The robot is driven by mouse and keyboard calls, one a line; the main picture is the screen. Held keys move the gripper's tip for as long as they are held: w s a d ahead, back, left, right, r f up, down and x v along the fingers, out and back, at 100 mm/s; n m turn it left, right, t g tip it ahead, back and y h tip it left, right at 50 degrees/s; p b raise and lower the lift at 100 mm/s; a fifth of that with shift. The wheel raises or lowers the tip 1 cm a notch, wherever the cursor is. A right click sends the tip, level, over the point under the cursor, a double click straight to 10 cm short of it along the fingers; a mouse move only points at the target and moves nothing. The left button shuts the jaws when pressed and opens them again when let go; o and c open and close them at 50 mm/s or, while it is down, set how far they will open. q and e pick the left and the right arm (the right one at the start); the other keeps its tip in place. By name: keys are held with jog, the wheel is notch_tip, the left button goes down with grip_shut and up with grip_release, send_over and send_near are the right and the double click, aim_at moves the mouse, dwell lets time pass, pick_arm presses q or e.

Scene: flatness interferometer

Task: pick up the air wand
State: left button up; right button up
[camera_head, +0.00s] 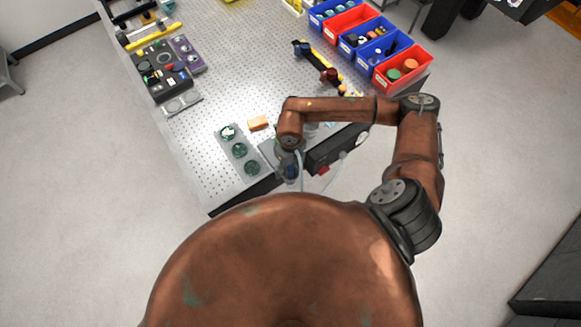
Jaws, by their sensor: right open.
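My right arm comes in from the right and bends back over the bench's front corner. My right gripper (290,176) hangs at its end, pointing down, by the bench's front edge. It is open, but its fingers are small and partly hidden by the wrist. A dark blue part with pale, clear tubing (300,180) shows right at the gripper; it may be the air wand, but I cannot tell its shape or whether the fingers touch it. A black box (338,148) with a red knob (323,169) sits just right of the gripper. My left gripper is out of view.
The perforated metal bench (225,85) holds a plate with round green optics (239,149), an orange block (258,123), a control panel (160,68) and a dark bar-shaped tool (318,62). Blue and red bins (402,68) line the right edge. The bench middle is clear.

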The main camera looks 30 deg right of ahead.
grip_shut()
dwell(0.5)
jog(key=shift+r, duration=0.1)
